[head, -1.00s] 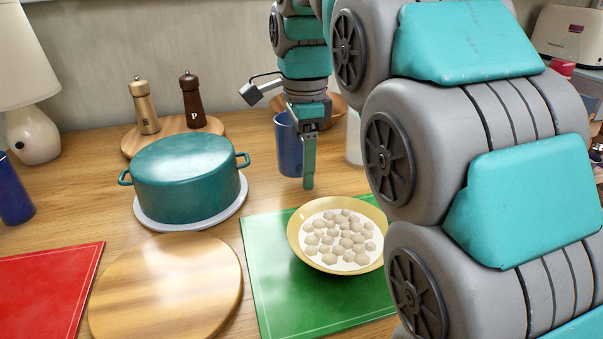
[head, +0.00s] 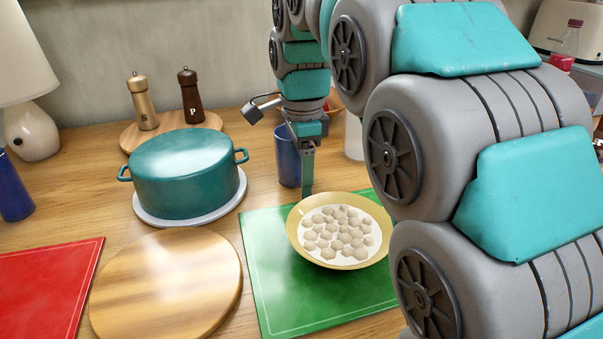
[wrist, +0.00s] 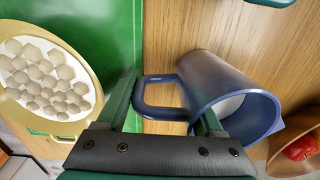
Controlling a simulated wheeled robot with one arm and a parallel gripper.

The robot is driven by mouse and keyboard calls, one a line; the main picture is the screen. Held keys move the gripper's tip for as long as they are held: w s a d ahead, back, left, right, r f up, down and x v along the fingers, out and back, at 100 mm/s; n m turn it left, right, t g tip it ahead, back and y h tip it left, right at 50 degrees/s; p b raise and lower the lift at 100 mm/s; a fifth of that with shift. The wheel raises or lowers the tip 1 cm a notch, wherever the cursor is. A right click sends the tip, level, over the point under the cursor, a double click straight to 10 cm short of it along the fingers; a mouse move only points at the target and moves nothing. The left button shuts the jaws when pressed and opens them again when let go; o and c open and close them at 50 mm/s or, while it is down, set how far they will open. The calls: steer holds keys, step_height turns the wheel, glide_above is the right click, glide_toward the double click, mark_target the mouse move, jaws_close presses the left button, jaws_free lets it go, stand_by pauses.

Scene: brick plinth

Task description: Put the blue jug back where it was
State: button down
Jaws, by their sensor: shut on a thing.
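The blue jug (head: 287,162) is upright behind the green board's far edge, right of the teal pot. My gripper (head: 307,180) is at its right side, pointing down. In the wrist view my gripper (wrist: 165,103) is shut on the jug, with the handle between its fingers; the jug's body (wrist: 232,95) lies to the right. The exact contact is partly hidden. I cannot tell whether the jug's base touches the table.
A yellow bowl (head: 300,240) of pale lumps sits on the green board (head: 265,290), close to my gripper. The teal pot (head: 185,180) stands left. A white object (head: 354,140) and a brown bowl (wrist: 285,165) are near the jug. Another blue vessel (head: 14,190) is far left.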

jaws_free()
steer(key=shift+r, duration=0.1)
steer(key=shift+s+r+p, duration=0.1)
steer(key=shift+r+p, duration=0.55)
steer(key=shift+r, duration=3.2)
